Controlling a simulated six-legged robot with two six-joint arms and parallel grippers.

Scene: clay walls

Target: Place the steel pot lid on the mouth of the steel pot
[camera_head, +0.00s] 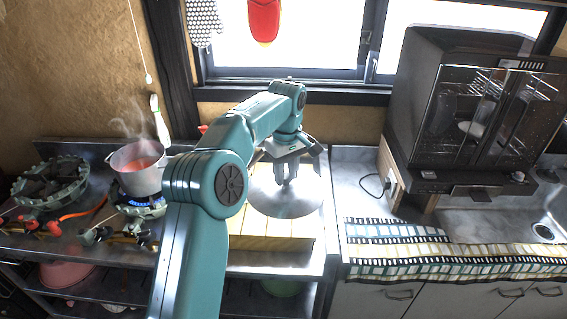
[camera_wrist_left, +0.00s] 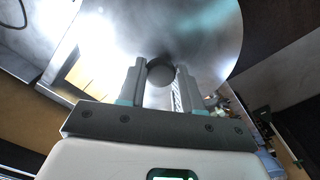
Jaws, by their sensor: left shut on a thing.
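The steel pot lid (camera_head: 284,205) is a shiny round disc in the head view, over the yellow board right of the pot. My left gripper (camera_head: 287,178) is shut on the knob at its middle. In the left wrist view the lid (camera_wrist_left: 205,45) fills the top, and its dark knob (camera_wrist_left: 160,70) sits between the fingers of my left gripper (camera_wrist_left: 160,82). I cannot tell whether the lid touches the board. The steel pot (camera_head: 137,172) stands upright on the lit burner at the left, its mouth open, with red contents and steam. My right gripper is not in view.
A second burner (camera_head: 50,183) stands left of the pot. The yellow board (camera_head: 270,243) lies on the steel table. A dark oven (camera_head: 475,110) stands on the counter at the right, near a sink (camera_head: 535,218). A white-handled utensil (camera_head: 159,120) is behind the pot.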

